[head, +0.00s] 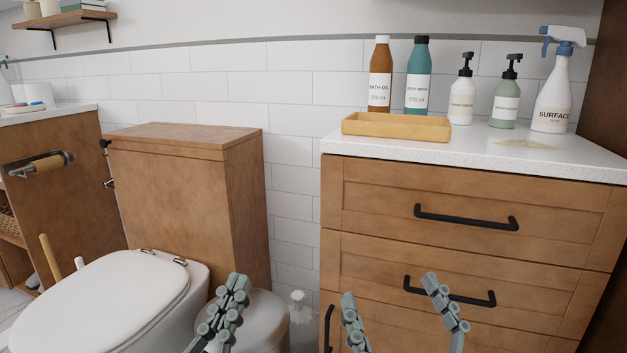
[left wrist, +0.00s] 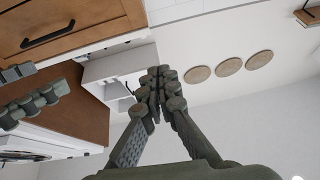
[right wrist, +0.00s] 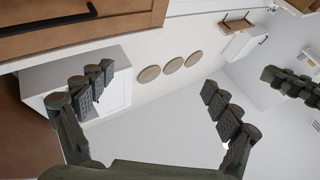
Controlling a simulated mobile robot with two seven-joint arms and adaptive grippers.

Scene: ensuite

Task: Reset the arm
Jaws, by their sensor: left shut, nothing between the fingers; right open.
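My left gripper (head: 236,290) is in the lower middle of the head view, in front of the toilet's right side. Its fingers are together with nothing between them, which the left wrist view (left wrist: 157,85) also shows. My right gripper (head: 392,297) is to the right of it, in front of the wooden drawers (head: 470,215). Its two fingers are spread wide apart and empty, as the right wrist view (right wrist: 150,100) also shows. Both grippers point upward and look apart from the furniture.
The white countertop (head: 585,160) holds a wooden tray (head: 398,126), a brown bottle (head: 380,80), a teal bottle (head: 417,80), two pump bottles and a spray bottle (head: 553,95). A brownish stain (head: 527,144) marks the counter. The toilet (head: 110,300) is at left.

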